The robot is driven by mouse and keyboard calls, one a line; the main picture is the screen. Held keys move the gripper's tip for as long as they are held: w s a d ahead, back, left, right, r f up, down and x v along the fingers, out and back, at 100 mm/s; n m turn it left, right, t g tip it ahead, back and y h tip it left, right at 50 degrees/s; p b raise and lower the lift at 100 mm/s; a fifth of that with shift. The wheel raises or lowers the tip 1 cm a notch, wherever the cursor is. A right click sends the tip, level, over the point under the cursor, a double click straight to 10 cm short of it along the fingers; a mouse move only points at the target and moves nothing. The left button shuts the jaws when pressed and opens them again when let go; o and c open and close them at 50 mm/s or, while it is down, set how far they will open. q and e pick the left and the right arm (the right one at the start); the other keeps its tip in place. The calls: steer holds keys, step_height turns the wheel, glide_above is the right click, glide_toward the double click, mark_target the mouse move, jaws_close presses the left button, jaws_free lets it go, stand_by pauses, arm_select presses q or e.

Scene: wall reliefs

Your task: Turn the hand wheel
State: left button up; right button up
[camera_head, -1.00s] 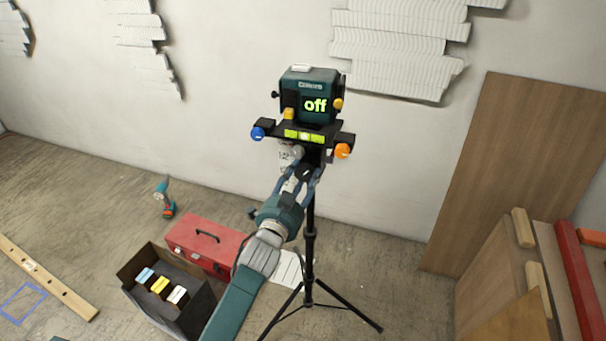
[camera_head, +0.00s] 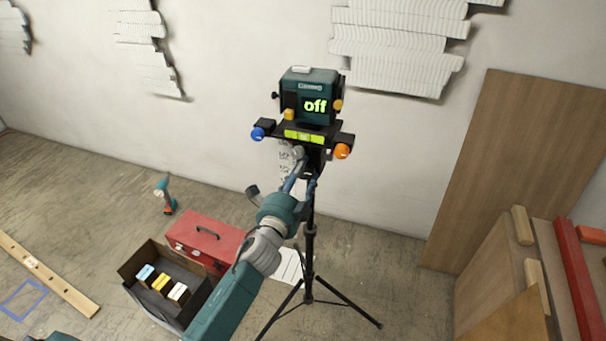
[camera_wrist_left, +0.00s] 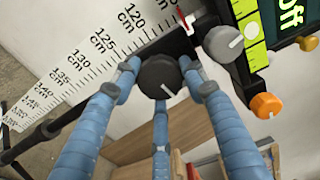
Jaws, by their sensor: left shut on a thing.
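The hand wheel, a round black knob (camera_wrist_left: 160,76), sits on the tripod column below the laser device in the left wrist view. My left gripper (camera_wrist_left: 158,92) has its blue fingers around this knob and is shut on it. In the head view my left gripper (camera_head: 303,176) reaches up to the column from below, and its fingers and wrist largely hide the knob. The teal device (camera_head: 311,97) on top reads "off". A scale strip (camera_wrist_left: 95,62) in cm runs along the column, with a small red pointer (camera_wrist_left: 183,20) by it. My right gripper is not in view.
A grey knob (camera_wrist_left: 222,43) and an orange knob (camera_wrist_left: 267,105) are close to my fingers. The tripod's legs (camera_head: 345,311) spread on the floor. A red toolbox (camera_head: 206,238) and an open black box (camera_head: 150,305) stand left of it. Wooden boards (camera_head: 510,170) lean at right.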

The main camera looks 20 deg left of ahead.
arm_select(q)
steer(key=shift+a+f+m, duration=0.15)
steer(key=shift+a+m, duration=0.1)
steer(key=shift+m, duration=0.15)
steer(key=o, duration=1.1)
steer(key=shift+a, duration=0.1)
steer(key=shift+o, duration=0.2)
steer(key=s, duration=1.2)
steer(key=shift+a, duration=0.15)
